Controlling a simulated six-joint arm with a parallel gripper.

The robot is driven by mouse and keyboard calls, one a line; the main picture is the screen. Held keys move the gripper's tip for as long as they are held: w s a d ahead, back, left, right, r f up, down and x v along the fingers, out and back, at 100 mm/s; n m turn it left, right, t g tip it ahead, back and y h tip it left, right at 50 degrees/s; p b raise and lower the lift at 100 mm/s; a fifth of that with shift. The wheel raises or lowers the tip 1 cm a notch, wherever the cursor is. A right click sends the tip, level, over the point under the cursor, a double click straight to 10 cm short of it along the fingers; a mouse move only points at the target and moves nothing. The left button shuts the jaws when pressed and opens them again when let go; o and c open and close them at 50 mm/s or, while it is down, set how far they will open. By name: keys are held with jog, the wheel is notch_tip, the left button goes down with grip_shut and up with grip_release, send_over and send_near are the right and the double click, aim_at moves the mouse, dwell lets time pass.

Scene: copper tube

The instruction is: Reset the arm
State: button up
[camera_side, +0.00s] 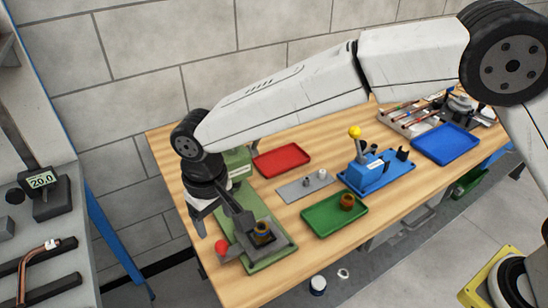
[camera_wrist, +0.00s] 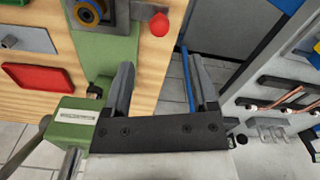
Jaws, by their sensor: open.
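My gripper (camera_side: 225,212) is over the left end of the wooden bench in the side view, next to the green machine (camera_side: 268,262). In the wrist view my gripper (camera_wrist: 163,85) has its two fingers spread wide with nothing between them. The machine's grey block carries a copper-coloured ring with a dark blue centre (camera_side: 262,233), which also shows at the top of the wrist view (camera_wrist: 88,11). A red knob (camera_side: 221,246) sticks out beside the block. My arm stretches from the upper right across the bench.
Red (camera_side: 282,159), green (camera_side: 322,222) and blue (camera_side: 445,144) trays lie on the bench (camera_side: 185,160). A copper piece (camera_side: 347,201) sits in the green tray. A blue machine with a yellow-knobbed lever (camera_side: 355,133) stands upright behind it. A second bench with a display (camera_side: 42,181) is at left.

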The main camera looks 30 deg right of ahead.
jog(key=shift+d, duration=0.1)
jog(key=d+m+t, duration=0.1)
jog(key=d+m, duration=0.1)
jog(key=d, duration=1.7)
jog(key=s+d+f+m+t, duration=0.1)
jog(key=s+d, duration=1)
jog(key=d, duration=0.5)
jog(key=shift+s+d+f+m+t, duration=0.3)
jog(key=shift+s+d+f, duration=0.05)
jog(key=shift+f, duration=0.05)
